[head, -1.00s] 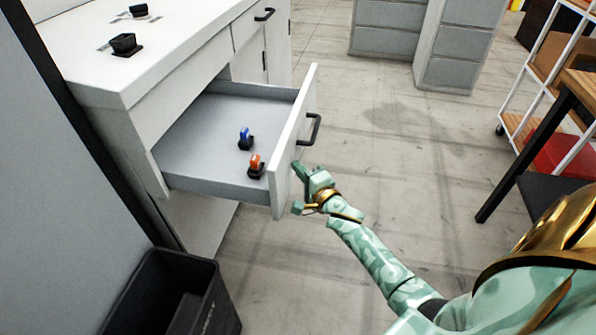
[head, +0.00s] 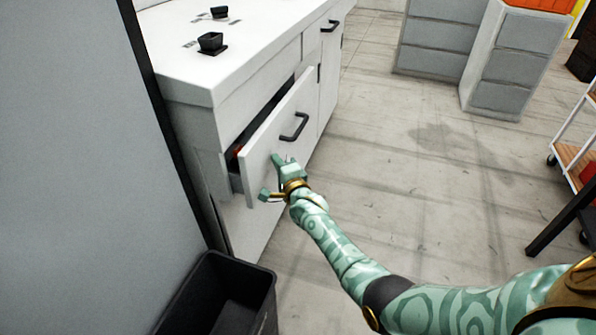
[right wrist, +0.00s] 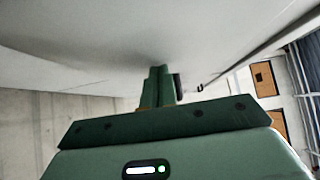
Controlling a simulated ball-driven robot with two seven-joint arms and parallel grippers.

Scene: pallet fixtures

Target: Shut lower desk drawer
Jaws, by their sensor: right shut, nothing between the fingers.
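The desk drawer (head: 262,160) is the white drawer with a black bar handle (head: 295,127). It stands partly open, with a narrow gap at its top left where a bit of orange shows inside. My right gripper (head: 271,176) is at the lower part of the drawer front, below and left of the handle. In the right wrist view the shut fingers (right wrist: 158,85) point at a pale surface, seemingly the drawer front; I cannot tell whether they touch it. The gripper holds nothing. My left gripper is not in view.
The white desk (head: 240,60) carries two small black holders on top. A black bin (head: 262,290) stands at the lower left, beside a grey panel (head: 75,170). Grey cabinets (head: 515,60) stand at the back. A rack is at the right edge. The floor between is clear.

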